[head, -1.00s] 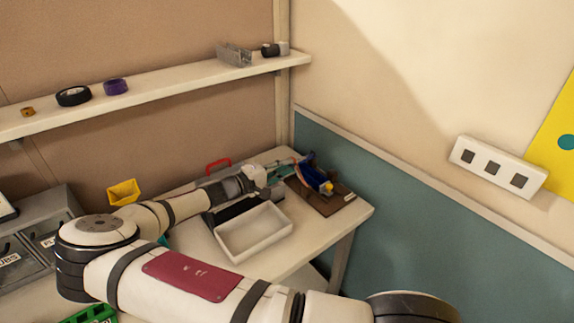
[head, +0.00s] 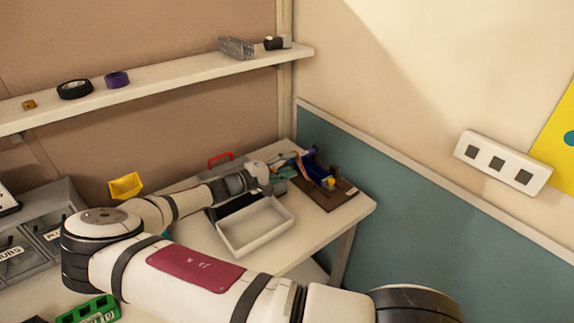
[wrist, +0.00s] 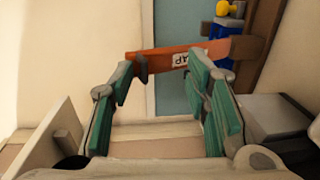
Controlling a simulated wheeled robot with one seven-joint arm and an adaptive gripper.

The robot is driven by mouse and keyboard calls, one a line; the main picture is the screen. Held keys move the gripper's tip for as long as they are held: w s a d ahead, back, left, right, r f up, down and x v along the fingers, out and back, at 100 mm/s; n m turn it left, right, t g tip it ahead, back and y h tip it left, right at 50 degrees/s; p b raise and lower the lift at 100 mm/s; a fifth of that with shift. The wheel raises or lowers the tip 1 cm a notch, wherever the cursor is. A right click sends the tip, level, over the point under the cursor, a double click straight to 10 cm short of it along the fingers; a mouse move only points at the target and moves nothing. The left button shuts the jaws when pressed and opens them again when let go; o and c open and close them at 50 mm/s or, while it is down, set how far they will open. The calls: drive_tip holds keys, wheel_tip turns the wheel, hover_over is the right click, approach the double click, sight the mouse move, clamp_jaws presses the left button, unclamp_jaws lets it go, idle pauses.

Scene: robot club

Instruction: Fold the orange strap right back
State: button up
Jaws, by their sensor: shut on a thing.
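The orange strap (wrist: 215,50) shows in the wrist view as a flat band with a partly hidden white label. It runs between my gripper's green-padded fingers and on to a brown part at the right. My gripper (wrist: 170,66) is shut on the strap, with a finger at either side of the label. A blue body (wrist: 219,30) with a yellow knob (wrist: 230,9) is behind the strap's right end. In the head view my gripper (head: 277,168) is at the left side of the blue device (head: 318,170), which is on a dark brown board (head: 318,198). The strap is small there.
An empty white tray (head: 257,248) stands in front of my gripper on the table (head: 330,222). A case with a red handle (head: 221,157) is behind my forearm. A yellow bin (head: 125,186) and grey drawers (head: 48,232) are at the left. The wall is close behind the board.

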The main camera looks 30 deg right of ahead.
drive_tip(key=shift+s+d+f, duration=0.1)
drive_tip(key=shift+s+f, duration=0.05)
drive_tip(key=a+r, duration=0.1)
drive_tip(key=a, duration=1.1)
drive_tip(key=shift+s+r, duration=0.15)
drive_tip(key=shift+s, duration=0.15)
